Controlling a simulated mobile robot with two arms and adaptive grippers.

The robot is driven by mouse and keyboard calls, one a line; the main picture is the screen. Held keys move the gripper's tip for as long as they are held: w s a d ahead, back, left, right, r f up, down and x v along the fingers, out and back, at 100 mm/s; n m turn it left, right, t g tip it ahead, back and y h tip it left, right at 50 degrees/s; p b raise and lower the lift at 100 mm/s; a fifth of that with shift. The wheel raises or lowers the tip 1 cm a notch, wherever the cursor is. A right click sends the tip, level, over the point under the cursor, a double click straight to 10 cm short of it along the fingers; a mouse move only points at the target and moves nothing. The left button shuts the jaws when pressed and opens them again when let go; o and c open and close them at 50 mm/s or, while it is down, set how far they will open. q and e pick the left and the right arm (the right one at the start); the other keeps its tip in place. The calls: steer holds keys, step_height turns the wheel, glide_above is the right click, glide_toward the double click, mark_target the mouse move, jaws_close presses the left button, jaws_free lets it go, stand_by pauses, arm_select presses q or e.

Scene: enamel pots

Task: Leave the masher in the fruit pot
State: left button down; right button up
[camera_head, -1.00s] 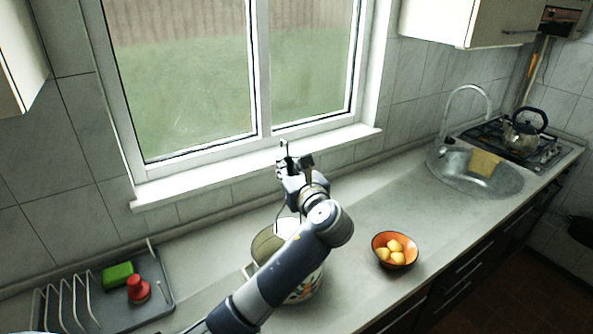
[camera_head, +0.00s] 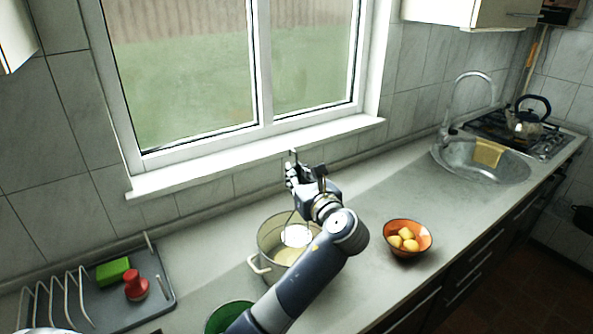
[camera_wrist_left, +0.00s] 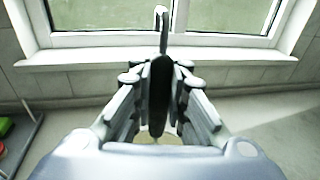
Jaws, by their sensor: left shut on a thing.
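My left gripper (camera_head: 308,180) is shut on the masher's dark handle, which stands near upright between the fingers in the left wrist view (camera_wrist_left: 160,95). The masher's pale round head (camera_head: 296,235) shows within the outline of the mouth of a cream pot (camera_head: 262,265). I cannot tell how far down the head is. Yellowish contents (camera_head: 287,257) show inside this pot. My forearm hides its right and front side. A green-lined vessel (camera_head: 226,314) stands at the bottom edge, partly behind my arm. My right gripper is out of view.
An orange bowl (camera_head: 424,247) with yellow pieces stands to the right of the pot. A grey dish rack (camera_head: 160,300) with a green sponge (camera_head: 113,271) and a red item (camera_head: 136,286) is at left. The window sill (camera_head: 240,163) runs behind. Counter before the sink (camera_head: 480,165) is clear.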

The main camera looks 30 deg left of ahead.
arm_select(q)
step_height(320, 180, down, 10)
steer(key=b, duration=0.3)
steer(key=shift+r, duration=0.1)
steer(key=shift+f, duration=0.75)
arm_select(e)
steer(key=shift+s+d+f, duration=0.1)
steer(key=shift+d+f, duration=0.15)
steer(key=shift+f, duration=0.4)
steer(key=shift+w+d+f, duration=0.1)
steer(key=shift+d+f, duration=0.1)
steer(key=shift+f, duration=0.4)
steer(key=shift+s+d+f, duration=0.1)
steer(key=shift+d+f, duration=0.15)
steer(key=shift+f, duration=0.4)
